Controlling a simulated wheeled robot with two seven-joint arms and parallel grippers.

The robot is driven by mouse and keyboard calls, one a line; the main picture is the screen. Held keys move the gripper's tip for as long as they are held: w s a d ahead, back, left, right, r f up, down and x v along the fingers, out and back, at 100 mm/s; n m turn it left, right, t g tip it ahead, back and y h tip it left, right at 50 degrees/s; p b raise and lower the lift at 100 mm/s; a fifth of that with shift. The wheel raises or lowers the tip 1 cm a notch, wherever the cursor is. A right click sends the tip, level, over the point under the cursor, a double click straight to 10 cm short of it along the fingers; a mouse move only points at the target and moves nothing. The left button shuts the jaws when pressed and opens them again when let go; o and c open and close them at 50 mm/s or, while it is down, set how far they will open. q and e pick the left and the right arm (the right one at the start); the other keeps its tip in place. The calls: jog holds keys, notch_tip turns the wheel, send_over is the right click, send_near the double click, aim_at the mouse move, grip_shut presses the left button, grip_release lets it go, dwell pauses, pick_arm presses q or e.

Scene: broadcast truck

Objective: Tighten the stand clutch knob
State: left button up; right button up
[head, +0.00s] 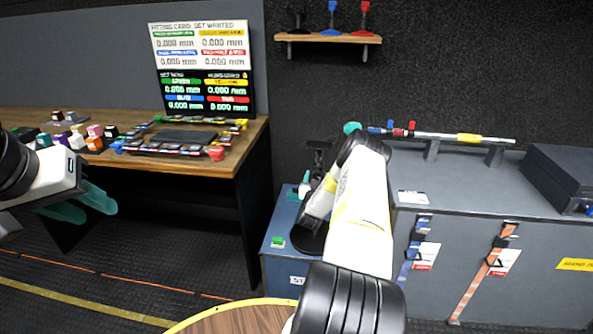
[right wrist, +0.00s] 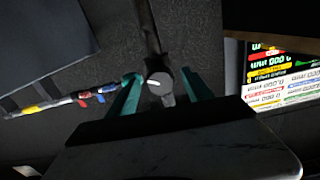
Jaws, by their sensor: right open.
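The clutch knob (right wrist: 158,84) is a round grey knob with a white mark on its face, on an upright dark stand pole (right wrist: 147,30). My right gripper (right wrist: 160,76) is open. Its teal fingers are on either side of the knob, with gaps visible on both sides. In the head view, my right arm hides most of the stand; a dark part of it (head: 318,150) shows left of the wrist. My left gripper (head: 97,212) is over the floor at the left, its two teal fingers apart and empty.
A blue-grey cabinet (head: 480,190) carries a boom pole (head: 440,136) on rests and a dark case (head: 560,175). A wooden desk (head: 215,166) with small colored items stands left. A wall shelf (head: 330,39) and a display board (head: 205,70) are behind. A round wooden top (head: 235,320) is in front.

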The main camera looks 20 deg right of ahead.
grip_shut()
